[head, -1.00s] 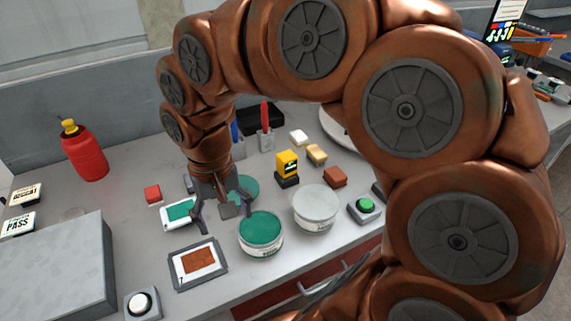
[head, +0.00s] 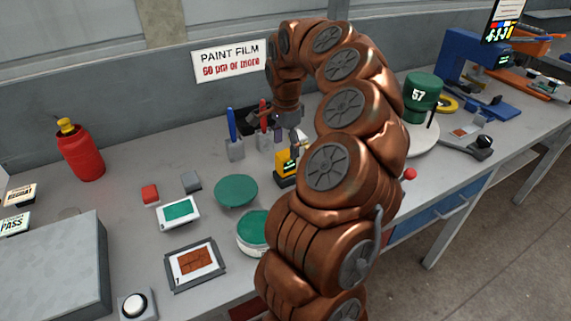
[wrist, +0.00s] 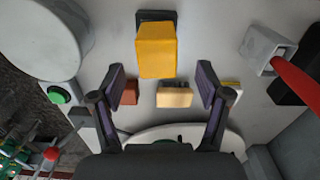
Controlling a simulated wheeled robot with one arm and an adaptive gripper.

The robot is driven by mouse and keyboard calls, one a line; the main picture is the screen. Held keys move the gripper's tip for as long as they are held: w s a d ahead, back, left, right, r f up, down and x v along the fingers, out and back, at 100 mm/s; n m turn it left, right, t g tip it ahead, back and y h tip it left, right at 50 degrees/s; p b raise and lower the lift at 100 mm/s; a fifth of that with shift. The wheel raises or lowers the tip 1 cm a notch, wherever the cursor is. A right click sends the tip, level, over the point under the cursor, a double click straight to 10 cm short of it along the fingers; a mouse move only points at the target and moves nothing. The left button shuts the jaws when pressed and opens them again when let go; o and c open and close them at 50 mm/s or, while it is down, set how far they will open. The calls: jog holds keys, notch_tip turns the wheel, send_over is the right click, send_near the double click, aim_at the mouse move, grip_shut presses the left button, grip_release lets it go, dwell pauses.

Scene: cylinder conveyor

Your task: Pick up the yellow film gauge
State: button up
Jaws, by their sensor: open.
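The yellow film gauge (head: 284,162) stands upright on a dark base on the bench, partly hidden by my arm in the head view. In the wrist view the gauge (wrist: 155,50) is ahead of the fingers and near the middle, with its black base (wrist: 157,16) at the top. My gripper (wrist: 160,78) is open, with nothing between its fingers. The gauge lies just beyond the fingertips, roughly lined up with the gap. In the head view my gripper (head: 291,132) is close above and behind the gauge.
A brown block (wrist: 130,94) and a tan block (wrist: 174,96) lie close to the fingers. A grey holder (wrist: 262,47) with a red tool (wrist: 298,78) stands to the right. A pale tub (wrist: 45,38) and green button (wrist: 60,95) are left. A green disc (head: 236,190) lies left of the gauge.

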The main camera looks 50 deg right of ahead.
aim_at(286, 163)
jog(key=shift+s+a+f+p, duration=0.1)
jog(key=shift+f+p, duration=0.5)
jog(key=shift+f, duration=1.05)
jog(key=shift+a+f+p, duration=0.1)
jog(key=shift+f+p, duration=0.45)
jog(key=shift+f, duration=1.1)
jog(key=c, duration=1.3)
